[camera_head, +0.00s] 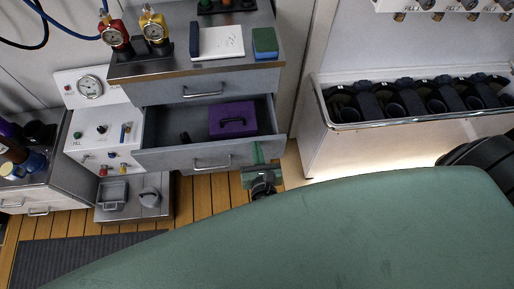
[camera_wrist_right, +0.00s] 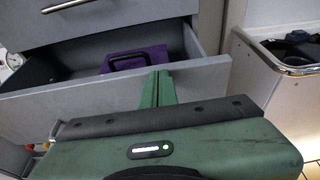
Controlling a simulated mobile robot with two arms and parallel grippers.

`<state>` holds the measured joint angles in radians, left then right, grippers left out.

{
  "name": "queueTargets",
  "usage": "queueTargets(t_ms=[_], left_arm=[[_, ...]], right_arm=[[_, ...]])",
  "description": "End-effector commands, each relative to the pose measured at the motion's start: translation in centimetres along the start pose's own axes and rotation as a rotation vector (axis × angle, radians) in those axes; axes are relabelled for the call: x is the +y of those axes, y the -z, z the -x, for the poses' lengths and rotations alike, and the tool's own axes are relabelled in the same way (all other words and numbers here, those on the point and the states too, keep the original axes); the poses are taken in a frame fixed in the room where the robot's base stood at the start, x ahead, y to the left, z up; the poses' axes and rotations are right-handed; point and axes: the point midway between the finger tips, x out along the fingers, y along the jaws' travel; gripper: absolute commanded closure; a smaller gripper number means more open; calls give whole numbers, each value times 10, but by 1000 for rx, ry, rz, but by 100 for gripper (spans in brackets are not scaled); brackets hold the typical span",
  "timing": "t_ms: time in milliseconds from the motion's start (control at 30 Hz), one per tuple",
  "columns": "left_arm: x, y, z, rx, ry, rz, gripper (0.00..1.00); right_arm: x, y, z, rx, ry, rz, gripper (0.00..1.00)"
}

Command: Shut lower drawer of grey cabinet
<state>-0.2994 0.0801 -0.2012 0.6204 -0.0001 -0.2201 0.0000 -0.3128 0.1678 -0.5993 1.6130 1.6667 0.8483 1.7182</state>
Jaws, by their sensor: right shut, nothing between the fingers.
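The grey cabinet (camera_head: 160,92) stands at the upper middle of the head view. Its lower drawer (camera_head: 165,160) is pulled out, with a purple box (camera_head: 232,119) with a dark handle inside. The drawer also shows in the right wrist view (camera_wrist_right: 60,108). The upper drawer (camera_head: 235,86) is shut. My right gripper (camera_head: 258,153) is shut and empty, at the right part of the lower drawer's front. In the right wrist view its green fingers (camera_wrist_right: 157,88) overlap the drawer front's top edge; I cannot tell if they touch. My left gripper is not in view.
Red and gold regulators (camera_head: 113,38) stand on the cabinet top. A white bin (camera_head: 330,120) with dark cylindrical things is on the right. A gauge panel (camera_head: 100,130) stands left of the drawer. A low grey box (camera_head: 150,200) sits on the wooden floor.

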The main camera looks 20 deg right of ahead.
Motion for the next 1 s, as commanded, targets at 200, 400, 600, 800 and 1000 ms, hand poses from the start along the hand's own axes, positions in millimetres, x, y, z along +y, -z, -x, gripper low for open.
queueTargets(t_ms=[200, 400, 600, 800, 1000], left_arm=[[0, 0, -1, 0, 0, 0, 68], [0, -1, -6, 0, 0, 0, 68], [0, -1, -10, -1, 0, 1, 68], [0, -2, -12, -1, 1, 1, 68], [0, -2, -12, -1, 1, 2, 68]], right_arm=[[0, -1, -2, -1, 0, 0, 100], [0, -13, -42, -4, 5, -3, 100], [0, -31, -97, -5, 4, -2, 100], [0, -40, -128, -2, 2, -1, 100], [0, -41, -132, 0, 0, 0, 100]])
